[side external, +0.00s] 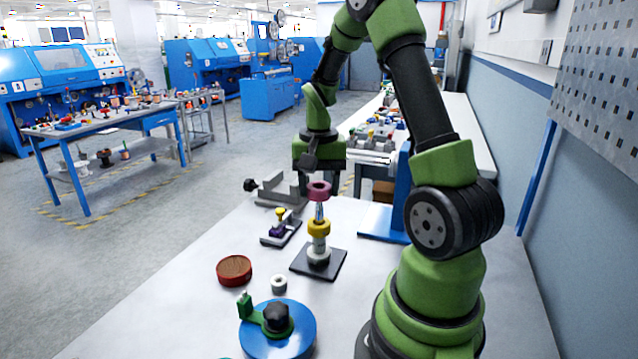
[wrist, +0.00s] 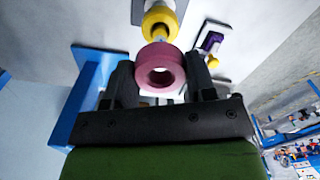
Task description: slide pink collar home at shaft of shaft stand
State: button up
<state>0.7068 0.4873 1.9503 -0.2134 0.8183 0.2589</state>
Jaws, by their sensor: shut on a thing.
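The shaft stand has a dark square base (side external: 334,264) with an upright metallic shaft (side external: 319,213). A yellow collar (side external: 319,229) sits around the shaft above pale lower parts. The pink collar (side external: 319,196) is at the top of the shaft, well above the yellow one. In the wrist view the pink collar (wrist: 160,55) is between the two dark fingers of my gripper (wrist: 160,74), which is shut on it. The yellow collar (wrist: 161,22) shows just beyond it. I cannot tell whether the shaft tip is inside the pink collar's bore.
A small stand with purple and yellow parts (side external: 281,227) is to the left. A grey block fixture (side external: 284,190) stands behind. A red-brown disc (side external: 234,270), a pale ring (side external: 279,284) and a blue round fixture (side external: 290,345) are nearer the camera. Bare table lies between them.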

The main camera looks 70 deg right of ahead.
aim_at(319, 210)
jog(key=shift+f, duration=0.2)
dwell(0.6)
jog(key=shift+f, duration=1.3)
jog(key=shift+f, duration=0.1)
jog(key=shift+f, duration=1.3)
jog(key=o, duration=1)
